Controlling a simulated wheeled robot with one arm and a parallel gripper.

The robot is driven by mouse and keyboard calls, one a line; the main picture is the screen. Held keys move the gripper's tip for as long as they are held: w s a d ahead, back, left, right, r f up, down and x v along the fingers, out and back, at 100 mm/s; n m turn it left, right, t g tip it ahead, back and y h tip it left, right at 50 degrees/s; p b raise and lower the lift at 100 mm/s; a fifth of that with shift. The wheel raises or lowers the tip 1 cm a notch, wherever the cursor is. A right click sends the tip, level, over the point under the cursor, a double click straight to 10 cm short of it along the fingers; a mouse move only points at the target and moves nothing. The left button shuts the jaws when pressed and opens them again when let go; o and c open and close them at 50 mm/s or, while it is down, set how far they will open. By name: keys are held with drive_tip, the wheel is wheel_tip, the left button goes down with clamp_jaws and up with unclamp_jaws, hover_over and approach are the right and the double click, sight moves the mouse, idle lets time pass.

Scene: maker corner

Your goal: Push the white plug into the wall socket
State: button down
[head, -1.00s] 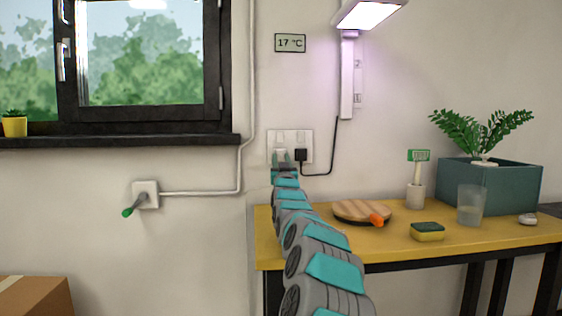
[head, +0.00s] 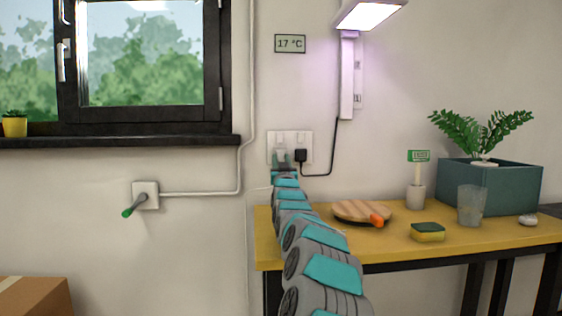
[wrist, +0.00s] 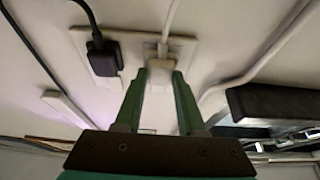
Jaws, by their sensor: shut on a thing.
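The white plug (wrist: 160,72) sits between the two green fingers of my gripper (wrist: 161,82) in the wrist view, with its white cable running up from it. My gripper is shut on it. The plug is right in front of the white wall socket (wrist: 186,48), over one half of the plate; I cannot tell how deep its pins sit. In the head view my gripper (head: 282,163) is at the left half of the socket (head: 272,143), and the white plug (head: 281,154) shows just above the fingers.
A black plug (head: 301,155) with a black cable fills the socket's right half, close beside my gripper. A yellow table (head: 300,238) with a round wooden board (head: 350,209) stands below right. A lamp (head: 348,80) hangs above, and the window sill (head: 120,141) is at left.

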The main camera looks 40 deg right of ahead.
drive_tip(key=shift+w+d, duration=0.15)
drive_tip(key=shift+w, duration=0.15)
drive_tip(key=shift+c, duration=2.1)
unclamp_jaws()
drive_tip(key=shift+s+a+f, duration=0.25)
drive_tip(key=shift+s, duration=0.25)
drive_tip(key=s+a+f+b, duration=0.1)
drive_tip(key=s+a, duration=0.7)
drive_tip(key=s, duration=0.5)
drive_tip(key=shift+f, duration=0.2)
drive_tip(key=shift+a, duration=0.1)
